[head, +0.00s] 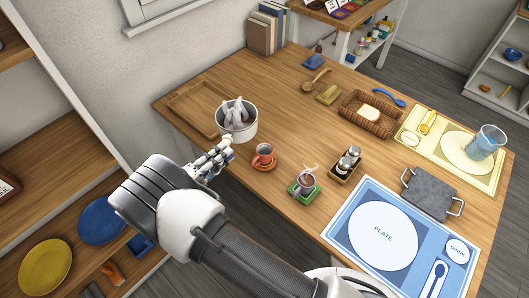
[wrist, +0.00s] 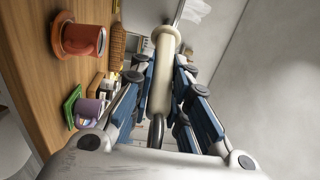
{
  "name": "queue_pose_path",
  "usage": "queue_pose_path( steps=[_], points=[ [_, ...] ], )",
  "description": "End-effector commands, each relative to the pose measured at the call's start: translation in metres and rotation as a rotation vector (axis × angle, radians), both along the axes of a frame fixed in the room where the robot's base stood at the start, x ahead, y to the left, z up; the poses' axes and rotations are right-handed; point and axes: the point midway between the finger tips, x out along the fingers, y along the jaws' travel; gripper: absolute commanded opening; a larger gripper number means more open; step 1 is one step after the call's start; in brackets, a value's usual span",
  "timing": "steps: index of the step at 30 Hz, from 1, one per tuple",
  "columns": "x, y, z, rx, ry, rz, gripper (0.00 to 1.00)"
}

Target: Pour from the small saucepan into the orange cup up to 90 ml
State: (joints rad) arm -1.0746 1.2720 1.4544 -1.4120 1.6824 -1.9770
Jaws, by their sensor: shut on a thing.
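The small saucepan (head: 239,129), white with pale grey shapes inside, is near the table's left edge, beside a wooden tray. It looks about upright; I cannot tell whether it touches the table. My gripper (head: 222,152) is shut on its cream handle (wrist: 163,75), which lies between the blue-padded fingers in the wrist view. The orange cup (head: 264,151) stands upright on an orange saucer (head: 265,166), just right of the saucepan and apart from it. The cup also shows in the wrist view (wrist: 89,41). Its contents look dark; the liquid level cannot be read.
A steaming purple mug (head: 305,184) on a green coaster (head: 297,193) stands close to the cup. A shaker caddy (head: 345,167), bread basket (head: 370,115), grey slab (head: 430,194) and blue placemat (head: 345,212) lie further right. A wooden tray (head: 190,101) is behind the saucepan.

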Motion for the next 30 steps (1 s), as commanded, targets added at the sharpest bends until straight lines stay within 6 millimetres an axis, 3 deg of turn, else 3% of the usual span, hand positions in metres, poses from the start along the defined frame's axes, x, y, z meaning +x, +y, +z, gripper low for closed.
queue_pose_path(
  steps=[3, 10, 30],
  points=[
    [-0.013, 0.028, -0.014, 0.006, 0.003, 0.023, 0.0],
    [-0.026, 0.052, -0.023, 0.01, 0.014, 0.039, 0.0],
    [-0.028, 0.044, -0.012, 0.099, 0.002, 0.041, 0.0]
  ],
)
